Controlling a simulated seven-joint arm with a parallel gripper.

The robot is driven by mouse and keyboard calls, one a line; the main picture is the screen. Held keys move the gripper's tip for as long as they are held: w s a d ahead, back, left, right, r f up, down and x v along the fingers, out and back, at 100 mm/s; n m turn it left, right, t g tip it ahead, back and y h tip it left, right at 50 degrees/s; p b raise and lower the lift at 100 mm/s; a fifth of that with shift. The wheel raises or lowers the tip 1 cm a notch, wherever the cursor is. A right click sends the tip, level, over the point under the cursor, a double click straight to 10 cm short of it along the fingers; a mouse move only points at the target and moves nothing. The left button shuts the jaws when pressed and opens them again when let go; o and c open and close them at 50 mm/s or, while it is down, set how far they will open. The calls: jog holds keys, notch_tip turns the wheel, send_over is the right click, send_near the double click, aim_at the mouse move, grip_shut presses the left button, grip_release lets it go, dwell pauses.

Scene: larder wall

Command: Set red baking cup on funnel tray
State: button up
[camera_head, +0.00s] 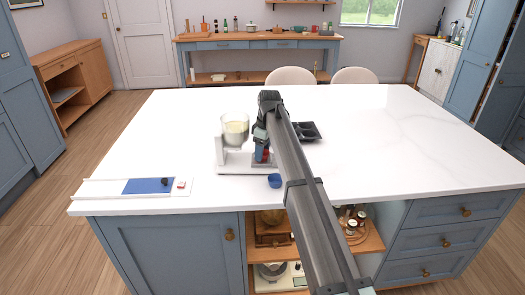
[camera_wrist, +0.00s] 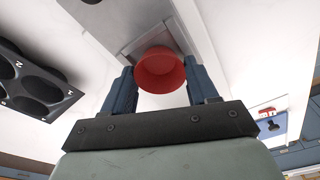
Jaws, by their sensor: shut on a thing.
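The red baking cup (camera_head: 265,156) is between the fingers of my gripper (camera_head: 262,150), shut on it. In the wrist view the cup (camera_wrist: 160,68) sits between the two blue fingers (camera_wrist: 160,82). A clear funnel with pale contents (camera_head: 235,127) stands on a white stand, above a low base that appears to be the funnel tray (camera_head: 232,166). The cup is at the right part of this base in the head view; I cannot tell whether it touches. A grey surface (camera_wrist: 128,30) shows behind the cup in the wrist view.
A blue cup (camera_head: 274,181) stands just in front of the base. A dark muffin pan (camera_head: 308,131) lies to the right, partly behind my arm. A white board with a blue patch (camera_head: 149,186) lies at the counter's left front. The right counter is clear.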

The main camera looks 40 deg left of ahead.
aim_at(266, 159)
jog(key=shift+f, duration=0.15)
jog(key=o, duration=1.1)
notch_tip(266, 159, up, 12)
jog(key=d, duration=0.1)
jog(key=shift+w+d, duration=0.2)
jog(key=shift+w, duration=0.1)
dwell(0.3)
